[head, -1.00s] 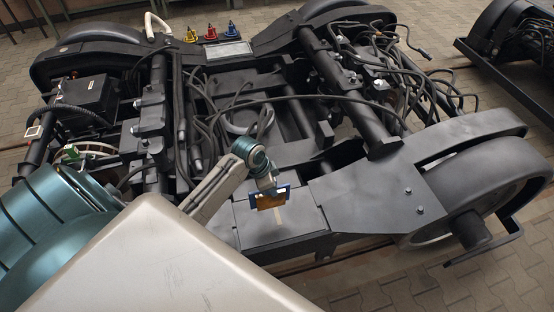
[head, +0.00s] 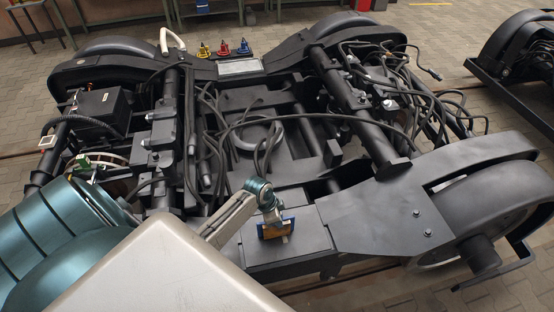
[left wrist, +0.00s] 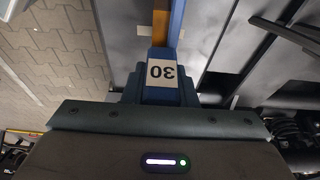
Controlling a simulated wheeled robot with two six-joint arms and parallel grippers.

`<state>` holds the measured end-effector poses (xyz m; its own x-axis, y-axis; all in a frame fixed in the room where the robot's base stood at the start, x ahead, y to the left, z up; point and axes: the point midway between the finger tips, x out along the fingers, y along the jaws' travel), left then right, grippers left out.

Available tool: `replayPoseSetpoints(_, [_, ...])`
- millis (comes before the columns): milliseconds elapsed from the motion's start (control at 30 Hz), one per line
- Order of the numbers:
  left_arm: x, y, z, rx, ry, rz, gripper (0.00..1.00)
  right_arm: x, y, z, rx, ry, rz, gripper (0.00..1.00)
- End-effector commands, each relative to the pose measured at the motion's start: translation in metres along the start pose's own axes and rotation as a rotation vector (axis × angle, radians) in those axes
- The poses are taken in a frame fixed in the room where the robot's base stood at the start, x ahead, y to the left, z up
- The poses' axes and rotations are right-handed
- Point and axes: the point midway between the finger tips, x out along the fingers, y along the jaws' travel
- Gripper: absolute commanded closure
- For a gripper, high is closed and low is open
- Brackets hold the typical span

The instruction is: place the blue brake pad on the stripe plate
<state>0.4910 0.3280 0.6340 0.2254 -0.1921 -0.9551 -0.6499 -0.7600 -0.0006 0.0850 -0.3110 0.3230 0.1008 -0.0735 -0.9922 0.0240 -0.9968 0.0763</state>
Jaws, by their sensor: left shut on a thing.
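The blue brake pad (head: 269,231), with a blue backing and an orange-brown face, is in my left gripper (head: 270,218). In the left wrist view its blue edge (left wrist: 177,22) and orange side (left wrist: 160,28) show beyond the fingers (left wrist: 160,88), which carry a label reading 30. The stripe plate (head: 298,247) is a flat dark surface at the near end of the bogie frame. A bit of its pale stripe (head: 285,239) shows beside the pad. The pad stands upright over it, very low. I cannot tell whether they touch. My right gripper is not in view.
Yellow (head: 203,50), red (head: 224,47) and blue (head: 244,47) pieces stand at the back of the bogie. Loose black cables (head: 435,110) hang over its right side. A wheel (head: 490,205) lies at the right. Paved floor surrounds it.

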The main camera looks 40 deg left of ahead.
Motion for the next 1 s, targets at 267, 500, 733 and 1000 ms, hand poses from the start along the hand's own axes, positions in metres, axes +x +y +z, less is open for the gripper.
replayPoseSetpoints(267, [0.002,0.0,0.001,0.0,-0.001,0.0,0.53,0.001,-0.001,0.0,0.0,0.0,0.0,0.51])
replayPoseSetpoints(500, [0.002,0.0,0.001,-0.001,-0.001,0.0,0.53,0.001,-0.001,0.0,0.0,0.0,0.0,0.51])
replayPoseSetpoints(733, [-0.014,-0.001,0.001,0.0,0.0,-0.002,0.53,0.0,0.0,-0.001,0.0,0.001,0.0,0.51])
replayPoseSetpoints(1000, [-0.071,-0.001,0.001,0.003,-0.001,-0.003,0.53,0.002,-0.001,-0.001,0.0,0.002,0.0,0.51])
